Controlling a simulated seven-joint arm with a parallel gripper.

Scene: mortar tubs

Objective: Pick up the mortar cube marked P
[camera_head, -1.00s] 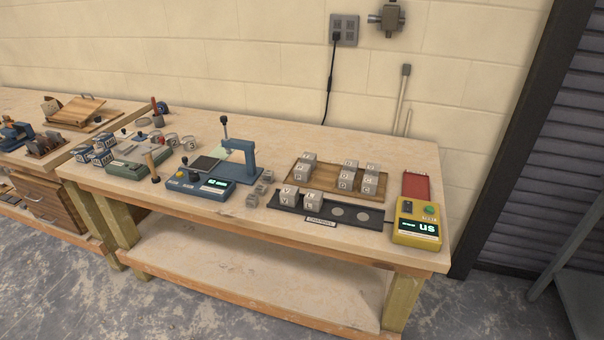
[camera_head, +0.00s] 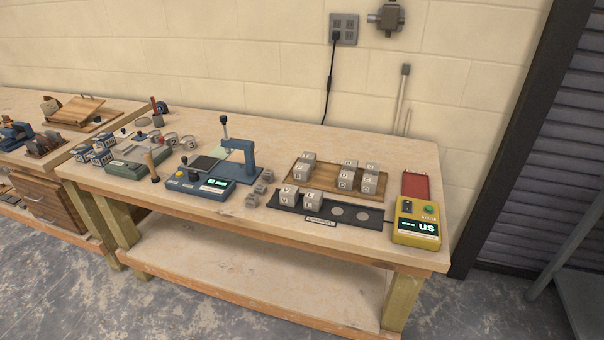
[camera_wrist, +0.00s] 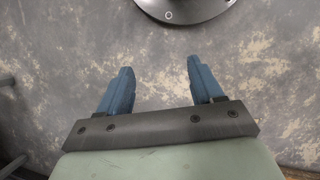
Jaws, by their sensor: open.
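Several grey mortar cubes with dark letters stand on a wooden board (camera_head: 325,179) on the workbench. One group (camera_head: 304,166) is at the board's left end and another group (camera_head: 369,178) is at its right. Two more cubes (camera_head: 298,196) stand at the left of a dark strip (camera_head: 375,218) in front of the board. The letters are too small to read surely, so I cannot tell which cube is marked P. My gripper (camera_wrist: 158,78) shows only in the wrist view, with its two blue fingers apart and nothing between them, above the grey floor.
A yellow meter (camera_head: 416,224) with a red pad (camera_head: 415,187) behind it stands at the right end of the bench. A blue press-like device (camera_head: 215,182) stands left of the cubes, with small grey blocks (camera_head: 259,190) beside it. A lower shelf (camera_head: 250,265) looks mostly bare.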

